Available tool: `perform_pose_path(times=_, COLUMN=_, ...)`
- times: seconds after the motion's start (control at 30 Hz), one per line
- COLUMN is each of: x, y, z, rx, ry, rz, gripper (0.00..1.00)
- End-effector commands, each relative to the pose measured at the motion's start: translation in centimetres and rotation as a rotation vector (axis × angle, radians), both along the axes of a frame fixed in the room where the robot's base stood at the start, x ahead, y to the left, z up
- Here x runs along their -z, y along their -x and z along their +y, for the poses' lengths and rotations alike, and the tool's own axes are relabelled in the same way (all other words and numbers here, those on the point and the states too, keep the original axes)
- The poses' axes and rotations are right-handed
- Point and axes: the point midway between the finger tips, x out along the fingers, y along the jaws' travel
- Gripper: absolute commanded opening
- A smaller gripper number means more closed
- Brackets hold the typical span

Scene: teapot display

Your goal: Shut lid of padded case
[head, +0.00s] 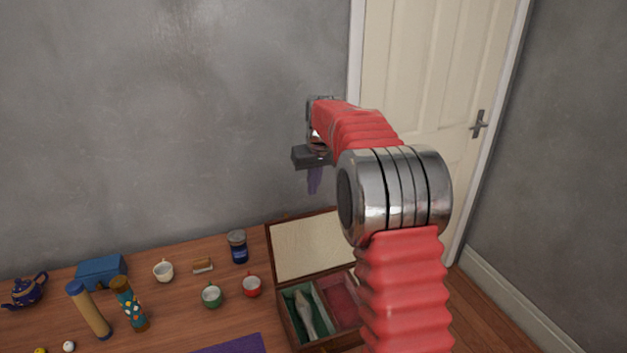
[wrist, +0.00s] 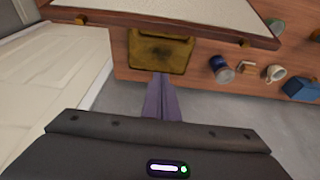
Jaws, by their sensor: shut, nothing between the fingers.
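The padded case (head: 286,318) is a dark wooden box at the table's right end, with a green-lined compartment and a red-lined one. Its lid (head: 305,247) stands open, tilted up toward the wall, with a cream lining inside. The lid's pale panel and wooden rim also show at the top of the wrist view (wrist: 190,14). My gripper (head: 314,188) is shut and empty, its purple fingers pointing down, above and apart from the lid. The fingers also show in the wrist view (wrist: 161,80). My arm hides the right part of the case and lid.
A pale narrow object (head: 305,315) lies in the green compartment. A dark blue jar (head: 237,247), a red cup (head: 252,286) and a green cup (head: 211,296) stand left of the case. A mustard-coloured square thing (wrist: 160,50) shows beside the lid. A door (head: 435,70) is behind my arm.

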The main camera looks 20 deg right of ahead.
Motion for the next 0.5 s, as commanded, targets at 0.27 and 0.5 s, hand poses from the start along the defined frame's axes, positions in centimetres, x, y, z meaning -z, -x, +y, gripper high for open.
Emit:
perform_pose_path(times=0.27, x=3.7, y=-1.0, z=0.0, rx=0.0, ry=-0.001, rz=0.002, gripper=0.0)
perform_pose_path(times=0.5, x=4.7, y=-0.5, z=-0.1, rx=0.001, ry=0.0, rz=0.0, gripper=0.0)
